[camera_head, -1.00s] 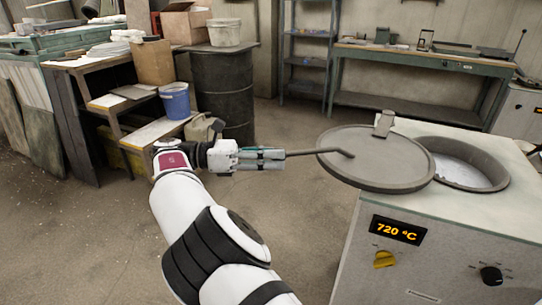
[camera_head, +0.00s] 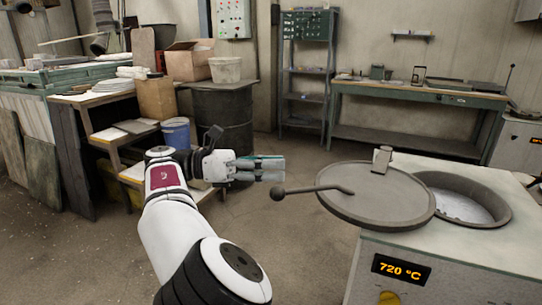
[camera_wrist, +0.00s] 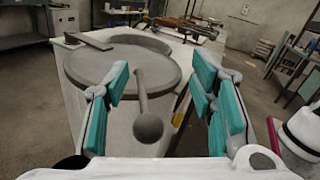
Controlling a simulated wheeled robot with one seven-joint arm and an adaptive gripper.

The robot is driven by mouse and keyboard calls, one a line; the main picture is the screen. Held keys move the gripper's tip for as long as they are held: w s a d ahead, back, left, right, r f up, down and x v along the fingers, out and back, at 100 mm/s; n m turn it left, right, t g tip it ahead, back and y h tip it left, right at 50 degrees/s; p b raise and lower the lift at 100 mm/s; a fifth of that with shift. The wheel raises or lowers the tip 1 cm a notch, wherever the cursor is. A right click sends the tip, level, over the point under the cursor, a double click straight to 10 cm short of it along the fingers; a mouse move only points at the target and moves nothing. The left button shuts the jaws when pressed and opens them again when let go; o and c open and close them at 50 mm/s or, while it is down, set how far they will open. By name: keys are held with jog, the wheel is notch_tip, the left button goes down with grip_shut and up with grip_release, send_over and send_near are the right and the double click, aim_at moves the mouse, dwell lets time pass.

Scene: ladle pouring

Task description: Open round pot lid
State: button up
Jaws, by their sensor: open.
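The round grey pot lid (camera_head: 375,208) lies swung to the left of the round pot opening (camera_head: 455,203) on top of the furnace, which shows a bright surface inside. The lid's rod handle (camera_head: 315,189) points left and ends in a ball knob. In the wrist view the open teal fingers of my gripper (camera_wrist: 165,105) spread on both sides of the knob (camera_wrist: 148,127), with the lid (camera_wrist: 120,73) beyond. The knob looks clear of both fingers.
The white furnace body (camera_head: 470,245) has a display reading 720 °C and a yellow dial. A dark barrel (camera_head: 225,125), a blue bucket (camera_head: 176,132) and shelves stand behind my arm. A green workbench (camera_head: 415,95) stands at the back wall. The floor between is clear.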

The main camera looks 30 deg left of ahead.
jog(key=shift+r, duration=1.4)
